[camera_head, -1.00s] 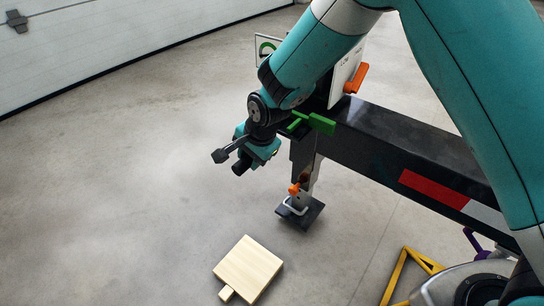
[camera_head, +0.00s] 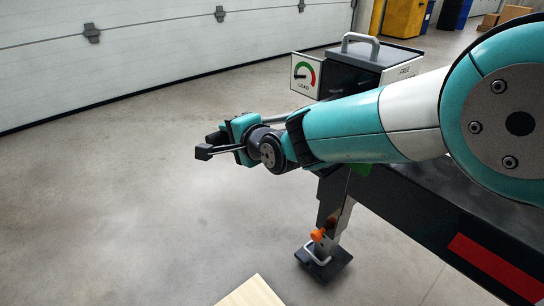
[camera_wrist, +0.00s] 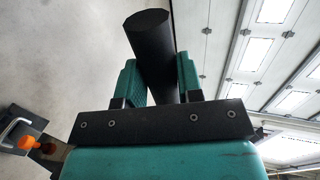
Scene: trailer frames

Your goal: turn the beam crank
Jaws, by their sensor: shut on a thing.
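My gripper (camera_head: 236,130) is shut on a black cylindrical grip, the crank handle (camera_wrist: 150,35). In the wrist view, the handle stands between my two teal fingers (camera_wrist: 160,82) and sticks out beyond their tips. In the head view, the gripper hides most of the handle. A thin grey rod (camera_head: 275,118), seemingly the crank arm, runs from behind the gripper toward the beam. The dark beam (camera_head: 415,205) lies at the right, partly behind my arm. The crank's joint at the beam is hidden.
A support leg (camera_head: 330,200) with an orange knob (camera_head: 318,235) and a dark foot plate (camera_head: 325,265) stands below the beam. A load gauge (camera_head: 305,75) and a handled box (camera_head: 365,65) are behind my arm. A wooden block (camera_head: 252,293) lies on the floor. The floor at left is clear.

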